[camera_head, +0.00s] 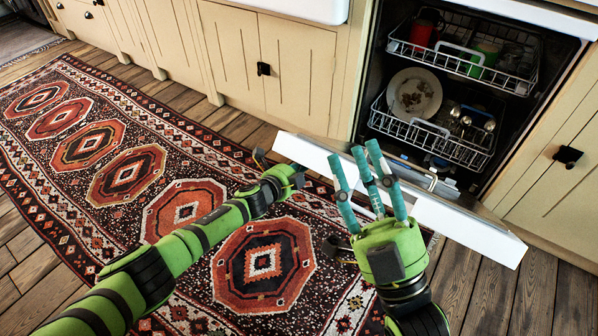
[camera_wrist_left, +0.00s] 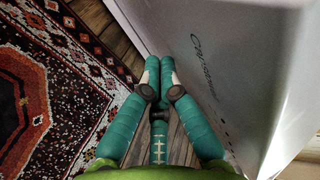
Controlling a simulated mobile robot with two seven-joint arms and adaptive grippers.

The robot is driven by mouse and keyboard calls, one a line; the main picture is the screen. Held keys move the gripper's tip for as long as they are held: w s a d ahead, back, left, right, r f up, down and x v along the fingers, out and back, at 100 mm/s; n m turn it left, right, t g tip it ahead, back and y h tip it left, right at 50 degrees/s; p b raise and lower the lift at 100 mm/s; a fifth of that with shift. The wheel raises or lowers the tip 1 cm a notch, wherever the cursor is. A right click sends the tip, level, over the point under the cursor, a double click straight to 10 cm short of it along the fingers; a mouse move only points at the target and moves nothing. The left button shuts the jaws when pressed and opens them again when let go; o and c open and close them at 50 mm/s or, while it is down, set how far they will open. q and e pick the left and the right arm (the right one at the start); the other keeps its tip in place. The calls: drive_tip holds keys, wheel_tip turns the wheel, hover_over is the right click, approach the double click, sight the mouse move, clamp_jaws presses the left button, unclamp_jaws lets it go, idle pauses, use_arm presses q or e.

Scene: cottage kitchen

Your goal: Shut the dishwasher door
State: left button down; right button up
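The dishwasher (camera_head: 440,100) is open at the right of the head view. Its door (camera_head: 465,228) is lowered in front of it, with a long white edge facing me. In the left wrist view, the door's pale outer face (camera_wrist_left: 235,70) with dark lettering fills the right side. My left gripper (camera_head: 290,172) is near the door's left end; the wrist view shows its fingers (camera_wrist_left: 158,95) curled together, empty, beside that face. My right gripper (camera_head: 356,152) is above the door's middle, its three fingers spread and empty. Contact with the door cannot be told.
The upper rack (camera_head: 465,62) holds a red and a green item; the lower rack (camera_head: 435,135) holds a plate (camera_head: 414,94) and cutlery. Both sit inside the tub. Cream cabinets (camera_head: 270,60) flank it. A patterned rug (camera_head: 120,165) covers the wooden floor at left.

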sight(310, 136)
use_arm(q)
drive_tip(key=w+d+r, duration=0.1)
drive_tip(key=r, duration=0.1)
drive_tip(key=w+d+r, duration=0.1)
drive_tip(key=w+r, duration=0.1)
drive_tip(key=r, duration=0.1)
drive_tip(key=w+d+r+p, duration=0.1)
drive_tip(key=w+d+r, duration=0.1)
drive_tip(key=r, duration=0.1)
drive_tip(key=shift+w+r, duration=0.15)
drive_tip(key=shift+r, duration=0.1)
